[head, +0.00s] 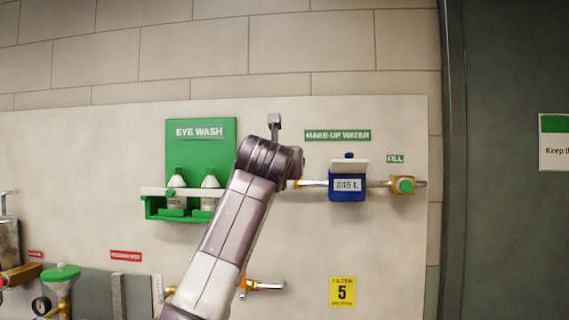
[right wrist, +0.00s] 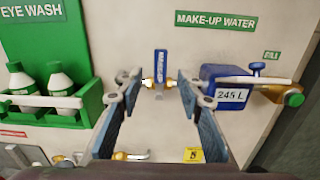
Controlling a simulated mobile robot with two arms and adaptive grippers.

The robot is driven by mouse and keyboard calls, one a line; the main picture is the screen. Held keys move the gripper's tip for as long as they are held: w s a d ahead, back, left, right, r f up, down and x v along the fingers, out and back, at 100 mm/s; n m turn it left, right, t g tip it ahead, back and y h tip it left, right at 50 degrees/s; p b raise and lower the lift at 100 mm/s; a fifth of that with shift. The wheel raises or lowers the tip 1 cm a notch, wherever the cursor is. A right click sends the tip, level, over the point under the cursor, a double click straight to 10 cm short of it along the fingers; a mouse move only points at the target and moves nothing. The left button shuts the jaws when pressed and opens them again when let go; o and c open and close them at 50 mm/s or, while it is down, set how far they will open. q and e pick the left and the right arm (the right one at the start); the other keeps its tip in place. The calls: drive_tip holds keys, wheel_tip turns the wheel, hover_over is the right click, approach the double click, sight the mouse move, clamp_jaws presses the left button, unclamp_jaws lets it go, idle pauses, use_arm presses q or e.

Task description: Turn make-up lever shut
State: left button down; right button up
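The make-up lever (right wrist: 161,63) is a blue handle on a brass valve in the right wrist view. It stands upright, across the horizontal pipe line. My right gripper (right wrist: 158,90) is open, with one finger on each side of the lever and a gap to both. In the head view my right arm covers the lever, and only a bit of brass pipe (head: 312,183) shows at its right. A green MAKE-UP WATER sign (head: 337,135) is above the pipe; it also shows in the right wrist view (right wrist: 216,20). My left gripper is not in view.
A blue meter (head: 347,186) reading 245 L is right of the lever, near my right finger. Beyond it is a fill valve with a green knob (head: 403,185). A green eye wash station (head: 201,160) with bottles is at the left. A yellow filter sign (head: 342,291) is below.

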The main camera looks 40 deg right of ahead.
drive_tip(key=shift+v, duration=1.75)
drive_tip(key=shift+d+f, duration=0.1)
drive_tip(key=shift+f, duration=0.05)
